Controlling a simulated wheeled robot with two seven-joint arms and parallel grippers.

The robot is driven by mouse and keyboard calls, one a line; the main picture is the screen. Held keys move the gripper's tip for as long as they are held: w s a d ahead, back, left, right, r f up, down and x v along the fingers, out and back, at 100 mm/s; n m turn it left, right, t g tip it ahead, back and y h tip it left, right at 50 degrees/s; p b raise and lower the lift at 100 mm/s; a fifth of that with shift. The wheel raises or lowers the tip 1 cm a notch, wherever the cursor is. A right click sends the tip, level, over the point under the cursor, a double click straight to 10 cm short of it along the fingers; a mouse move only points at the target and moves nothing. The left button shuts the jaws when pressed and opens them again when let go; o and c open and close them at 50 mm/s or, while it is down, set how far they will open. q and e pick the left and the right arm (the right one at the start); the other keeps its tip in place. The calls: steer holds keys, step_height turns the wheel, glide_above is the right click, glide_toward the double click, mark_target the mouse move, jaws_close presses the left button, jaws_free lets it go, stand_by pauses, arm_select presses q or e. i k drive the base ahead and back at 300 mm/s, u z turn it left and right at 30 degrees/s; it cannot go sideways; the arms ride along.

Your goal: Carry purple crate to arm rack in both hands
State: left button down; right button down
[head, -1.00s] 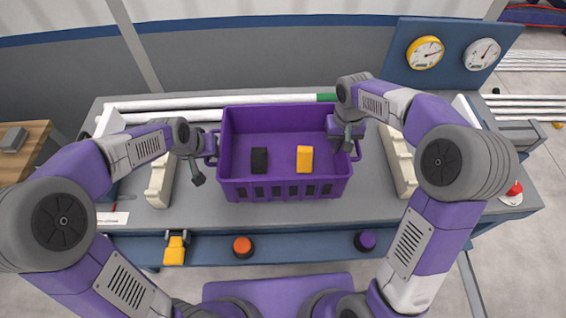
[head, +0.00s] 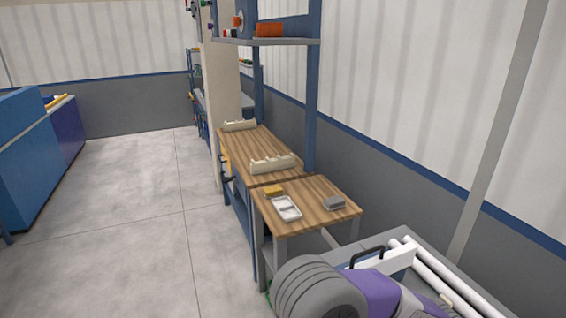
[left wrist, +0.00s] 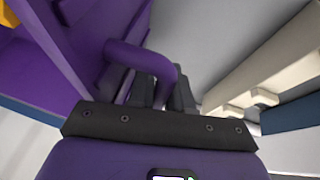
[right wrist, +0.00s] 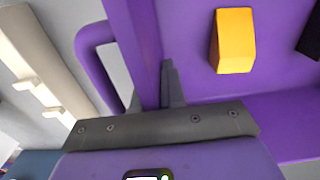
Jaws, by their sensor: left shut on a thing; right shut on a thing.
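The purple crate is out of the head view; its side and handle (left wrist: 140,58) show in the left wrist view, and its wall and handle (right wrist: 90,55) in the right wrist view. My left gripper (left wrist: 168,92) is shut on the crate at its handle. My right gripper (right wrist: 170,88) is shut on the crate's opposite side, beside the handle loop. A yellow block (right wrist: 233,40) and part of a black block (right wrist: 311,38) lie inside the crate. No rack in the head view is clearly marked as the arm rack.
Ahead, a wooden bench (head: 245,148) carries two cream cradles (head: 275,163). Open floor (head: 110,210) lies to the left. Cream supports also show near the crate in the left wrist view (left wrist: 260,70).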

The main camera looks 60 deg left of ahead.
mark_target(250, 147)
steer(key=u, duration=0.4)
steer(key=k, duration=1.05)
steer(key=u, duration=1.5)
steer(key=i, duration=0.95)
steer(key=u, duration=0.8)
steer(key=i, duration=1)
steer(key=u, duration=0.5)
steer(key=i, duration=3)
steer(key=z, duration=0.3)
steer(key=i, duration=1)
steer(key=z, duration=0.4)
